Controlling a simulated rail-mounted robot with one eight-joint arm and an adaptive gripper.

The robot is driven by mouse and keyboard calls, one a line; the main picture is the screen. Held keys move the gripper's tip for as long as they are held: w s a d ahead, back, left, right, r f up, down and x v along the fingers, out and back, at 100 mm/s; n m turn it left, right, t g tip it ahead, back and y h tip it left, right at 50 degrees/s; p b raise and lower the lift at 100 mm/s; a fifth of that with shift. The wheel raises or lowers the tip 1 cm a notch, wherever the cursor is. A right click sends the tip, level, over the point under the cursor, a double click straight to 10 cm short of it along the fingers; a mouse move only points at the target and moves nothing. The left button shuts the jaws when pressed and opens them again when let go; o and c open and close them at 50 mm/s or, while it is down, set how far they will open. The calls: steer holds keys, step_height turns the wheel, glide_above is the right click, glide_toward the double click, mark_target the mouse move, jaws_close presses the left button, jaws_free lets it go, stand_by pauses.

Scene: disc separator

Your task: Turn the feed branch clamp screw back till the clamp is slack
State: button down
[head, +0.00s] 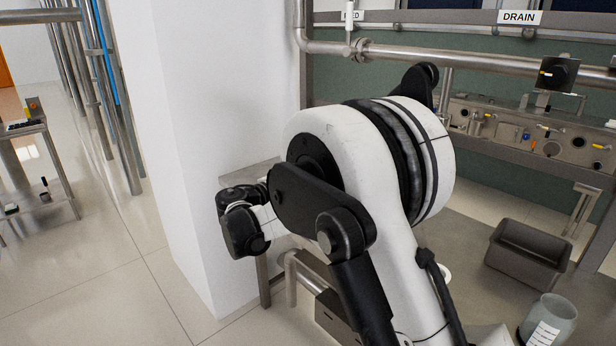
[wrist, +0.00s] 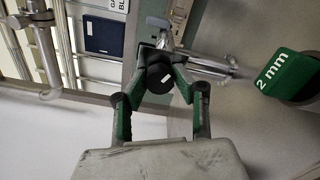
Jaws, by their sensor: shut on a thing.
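In the wrist view my gripper (wrist: 160,82) reaches up from the bottom with its two dark, green-edged fingers. In the head view my arm blocks the middle, and neither the gripper nor the knob can be made out.
The head view shows a DRAIN sign (head: 519,17), a valve panel (head: 530,135), a grey bin (head: 527,252), a glass jar (head: 549,318) and a white pillar (head: 200,130).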

steer(key=shift+n, duration=2)
steer(key=c, duration=1.4)
jaws_free()
steer(key=v, duration=1.2)
